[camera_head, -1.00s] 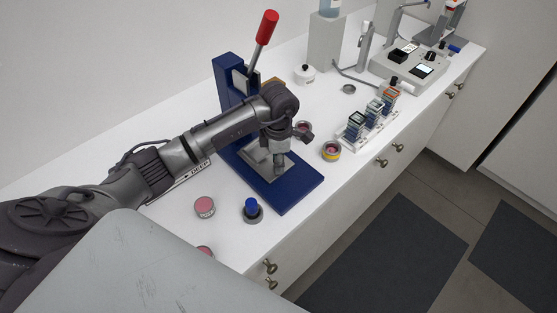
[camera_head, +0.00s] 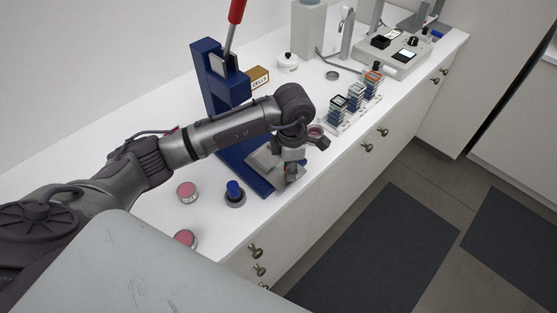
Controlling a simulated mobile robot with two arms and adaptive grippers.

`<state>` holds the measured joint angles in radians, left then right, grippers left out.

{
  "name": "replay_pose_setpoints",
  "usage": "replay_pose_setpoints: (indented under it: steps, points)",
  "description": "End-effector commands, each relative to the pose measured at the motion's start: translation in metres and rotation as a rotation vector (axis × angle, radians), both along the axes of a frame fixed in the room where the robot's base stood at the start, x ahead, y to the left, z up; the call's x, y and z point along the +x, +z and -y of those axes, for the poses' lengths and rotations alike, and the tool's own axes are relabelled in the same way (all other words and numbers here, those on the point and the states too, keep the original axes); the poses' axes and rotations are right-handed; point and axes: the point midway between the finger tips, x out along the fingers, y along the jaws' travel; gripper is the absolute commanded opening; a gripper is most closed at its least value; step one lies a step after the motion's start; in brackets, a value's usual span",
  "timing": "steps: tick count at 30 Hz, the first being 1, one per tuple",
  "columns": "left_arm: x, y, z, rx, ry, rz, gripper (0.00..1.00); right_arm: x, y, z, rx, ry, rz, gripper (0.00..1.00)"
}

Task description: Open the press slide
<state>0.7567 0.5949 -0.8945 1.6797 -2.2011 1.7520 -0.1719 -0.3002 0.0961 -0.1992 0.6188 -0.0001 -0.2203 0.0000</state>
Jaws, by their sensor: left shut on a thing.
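The blue press (camera_head: 208,85) stands on the white counter, with its red lever (camera_head: 237,12) raised and cut off by the top edge. Its grey metal slide (camera_head: 262,160) sits out toward the front end of the blue base, well forward of the upright. My left gripper (camera_head: 290,172) is at the slide's front end, pointing down and shut on the slide's front part. The gripper and wrist hide the exact grip and much of the slide. My right gripper is not in view.
Pink jars (camera_head: 187,190) and a blue-topped stamp (camera_head: 234,190) stand left of the press base. A round jar (camera_head: 316,132) is just behind my wrist. A rack of coloured blocks (camera_head: 355,98) and a grey device (camera_head: 395,55) stand further back right.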

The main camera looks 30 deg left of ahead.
Motion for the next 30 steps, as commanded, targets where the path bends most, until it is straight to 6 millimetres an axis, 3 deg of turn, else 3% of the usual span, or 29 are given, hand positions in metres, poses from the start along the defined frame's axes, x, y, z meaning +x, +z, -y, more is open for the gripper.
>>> replay_pose_setpoints:
  steps: [4, 9, 10, 15, 25, 30]
  points:
    - [0.002, 0.004, 0.002, 0.002, 0.005, 0.011, 0.0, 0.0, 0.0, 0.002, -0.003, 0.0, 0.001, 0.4]
    - [0.002, 0.004, 0.001, 0.002, 0.006, 0.011, 0.0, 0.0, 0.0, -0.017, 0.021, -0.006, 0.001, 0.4]
    - [0.002, 0.004, 0.001, 0.002, 0.006, 0.011, 0.24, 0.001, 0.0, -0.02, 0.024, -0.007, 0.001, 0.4]
    - [0.002, 0.003, 0.001, 0.002, 0.005, 0.01, 0.48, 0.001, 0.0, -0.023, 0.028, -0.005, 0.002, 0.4]
    - [0.002, 0.007, 0.001, 0.003, 0.005, 0.01, 0.48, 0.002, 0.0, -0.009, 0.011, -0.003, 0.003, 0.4]
    - [0.003, 0.031, 0.001, 0.003, 0.004, 0.014, 0.48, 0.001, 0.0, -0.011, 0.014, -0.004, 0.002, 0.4]
